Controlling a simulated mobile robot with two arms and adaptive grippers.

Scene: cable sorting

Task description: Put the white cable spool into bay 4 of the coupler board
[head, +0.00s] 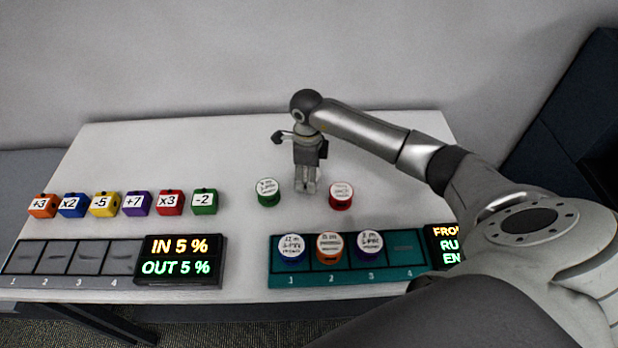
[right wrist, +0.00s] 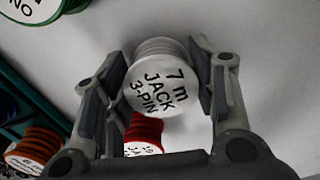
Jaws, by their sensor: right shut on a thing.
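The white cable spool (right wrist: 165,88), labelled "7 m JACK 3-PIN", is between the fingers of my right gripper (right wrist: 163,85). My right gripper is shut on it. In the head view the right gripper (head: 306,188) points down over the table's middle, between the green and red spools; the white spool is hardly distinguishable there. The teal coupler board (head: 350,279) lies at the front right. Its bays 1, 2 and 3 hold a blue spool (head: 291,248), an orange spool (head: 329,248) and a purple-blue spool (head: 369,246). Bay 4 (head: 406,246) is empty. My left gripper is out of view.
A green spool (head: 268,192) and a red spool (head: 341,195) stand on the table either side of the gripper. Several coloured number blocks (head: 136,203) line the left. A grey numbered tray (head: 70,282) and a display (head: 180,260) stand at front left. The back is clear.

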